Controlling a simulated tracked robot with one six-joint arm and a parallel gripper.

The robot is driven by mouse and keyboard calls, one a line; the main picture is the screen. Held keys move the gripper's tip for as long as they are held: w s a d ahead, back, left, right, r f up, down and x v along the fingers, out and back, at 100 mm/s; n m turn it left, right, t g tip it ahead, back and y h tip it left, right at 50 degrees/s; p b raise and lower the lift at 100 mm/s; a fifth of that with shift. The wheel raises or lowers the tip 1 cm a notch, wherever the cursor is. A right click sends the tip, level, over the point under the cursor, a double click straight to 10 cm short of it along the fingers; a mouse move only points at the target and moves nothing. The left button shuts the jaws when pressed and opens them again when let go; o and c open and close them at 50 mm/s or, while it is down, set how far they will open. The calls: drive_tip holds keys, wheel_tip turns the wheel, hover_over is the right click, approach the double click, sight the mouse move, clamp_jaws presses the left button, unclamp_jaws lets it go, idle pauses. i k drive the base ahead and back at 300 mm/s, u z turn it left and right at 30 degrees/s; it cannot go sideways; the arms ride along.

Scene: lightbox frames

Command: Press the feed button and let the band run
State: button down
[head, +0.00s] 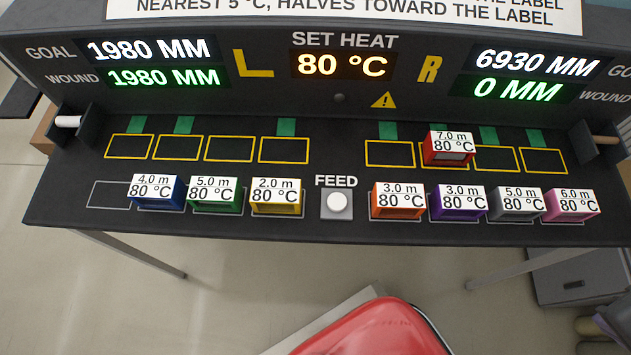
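The feed button (338,202) is a white round cap on a grey square base at the front middle of the dark bench, under the word FEED. Nothing covers it. The left display (152,49) reads goal 1980 MM and the left wound display (163,76) reads 1980 MM. The right goal display (537,63) reads 6930 MM and the right wound display (518,89) reads 0 MM. The set heat display (342,65) reads 80 °C. A red block (448,155) labelled 7.0 m, 80 °C sits in the right back row, second yellow frame from the left. My gripper is not in view.
Blue (157,203), green (214,205) and yellow (276,206) blocks stand left of the button; orange (398,210), purple (459,212), grey (516,215) and pink (572,214) stand right. The leftmost front outline (109,195) and the other yellow frames are empty. Holders (73,122) flank the bench.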

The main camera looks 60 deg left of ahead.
sight(337, 202)
drive_tip(key=u, duration=0.05)
drive_tip(key=k, duration=1.65)
drive_tip(key=u, duration=1.7)
drive_tip(key=i, duration=1)
drive_tip(key=u, duration=0.1)
